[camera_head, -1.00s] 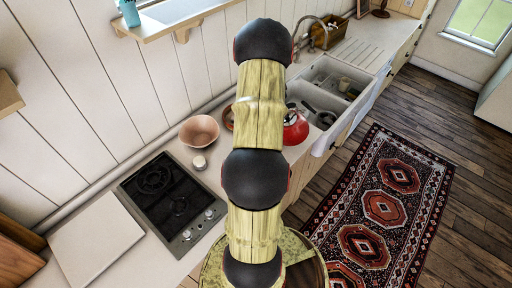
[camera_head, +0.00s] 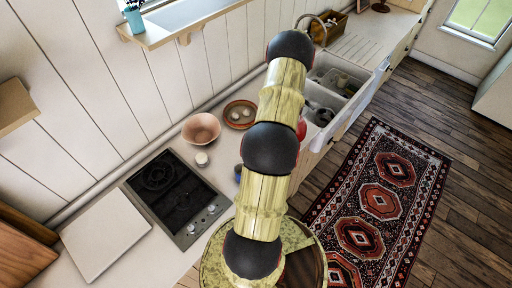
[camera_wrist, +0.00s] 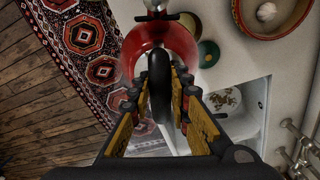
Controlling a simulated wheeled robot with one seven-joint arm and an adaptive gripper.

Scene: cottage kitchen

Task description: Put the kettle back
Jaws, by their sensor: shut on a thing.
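The red kettle (camera_wrist: 160,45) fills the top middle of the wrist view, its black handle (camera_wrist: 160,85) between the fingers. My gripper (camera_wrist: 162,76) is shut on that handle. In the head view only a small red part of the kettle (camera_head: 301,129) shows beside my arm, near the counter's front edge; my gripper is hidden behind my arm there. I cannot tell whether the kettle touches the counter. The black cooktop (camera_head: 178,196) with two burners, on the counter to the left, carries nothing.
A pink bowl (camera_head: 201,130) and small white jar (camera_head: 202,159) stand by the cooktop. The sink (camera_head: 336,82) is beyond. A white board (camera_head: 104,236) lies left. A patterned rug (camera_head: 380,200) covers the floor.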

